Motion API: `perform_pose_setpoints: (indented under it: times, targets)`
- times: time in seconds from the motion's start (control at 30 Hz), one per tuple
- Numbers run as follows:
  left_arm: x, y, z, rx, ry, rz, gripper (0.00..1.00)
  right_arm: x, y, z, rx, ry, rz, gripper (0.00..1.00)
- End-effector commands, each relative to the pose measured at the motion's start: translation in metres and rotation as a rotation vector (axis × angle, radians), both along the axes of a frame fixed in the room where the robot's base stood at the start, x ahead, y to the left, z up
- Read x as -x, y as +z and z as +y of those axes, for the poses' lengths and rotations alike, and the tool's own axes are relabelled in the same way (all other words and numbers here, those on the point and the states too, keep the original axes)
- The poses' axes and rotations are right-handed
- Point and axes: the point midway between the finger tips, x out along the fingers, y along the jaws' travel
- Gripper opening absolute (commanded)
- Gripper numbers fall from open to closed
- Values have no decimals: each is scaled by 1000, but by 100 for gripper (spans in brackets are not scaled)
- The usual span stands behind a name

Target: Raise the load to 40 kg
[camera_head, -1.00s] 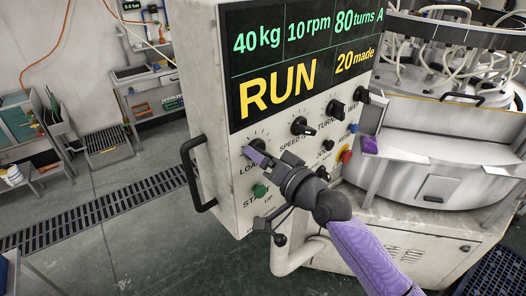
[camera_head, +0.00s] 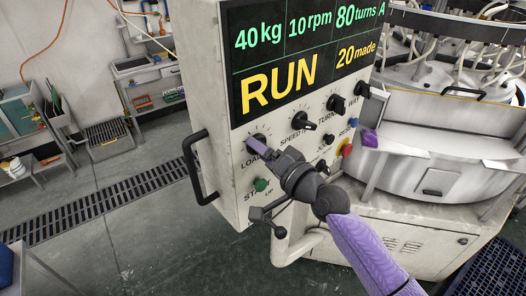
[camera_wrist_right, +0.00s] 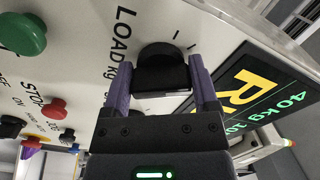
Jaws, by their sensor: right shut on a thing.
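The control panel's display (camera_head: 300,55) reads 40 kg, 10 rpm, 80 turns A, RUN and 20 made. The black LOAD knob sits on the panel below the display at the left; in the right wrist view the knob (camera_wrist_right: 162,68) lies between the two purple fingers. My right gripper (camera_head: 262,145) is shut on the LOAD knob, and its fingers hide most of the knob in the head view. It also shows in the right wrist view (camera_wrist_right: 160,85). My left gripper is not in view.
The SPEED knob (camera_head: 304,121) and TURNS knob (camera_head: 336,105) are up and right of my gripper. A green START button (camera_head: 261,184) is just below. The round steel machine (camera_head: 445,160) stands to the right. Open floor (camera_head: 150,240) lies left, crossed by a drain grate (camera_head: 95,210).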

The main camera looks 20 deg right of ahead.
Motion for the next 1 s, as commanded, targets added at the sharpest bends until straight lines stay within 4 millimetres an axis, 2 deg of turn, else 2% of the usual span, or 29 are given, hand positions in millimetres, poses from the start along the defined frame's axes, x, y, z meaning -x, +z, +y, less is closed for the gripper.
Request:
perform_pose_setpoints:
  times: [0.03,0.07,0.17,0.47,0.57,0.8,1.0]
  targets:
    - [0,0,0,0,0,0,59,0,1,0,0,-1,-2,18]
    - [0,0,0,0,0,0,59,0,1,0,0,-1,-3,78]
    - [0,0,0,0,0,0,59,0,1,0,0,-1,-2,100]
    - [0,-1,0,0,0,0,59,5,-1,-3,1,0,0,100]
    - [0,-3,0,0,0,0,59,19,-2,-10,3,-1,0,100]
    - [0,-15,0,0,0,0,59,69,-3,-33,5,1,1,100]
    - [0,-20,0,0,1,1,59,89,-1,-43,2,0,-1,100]
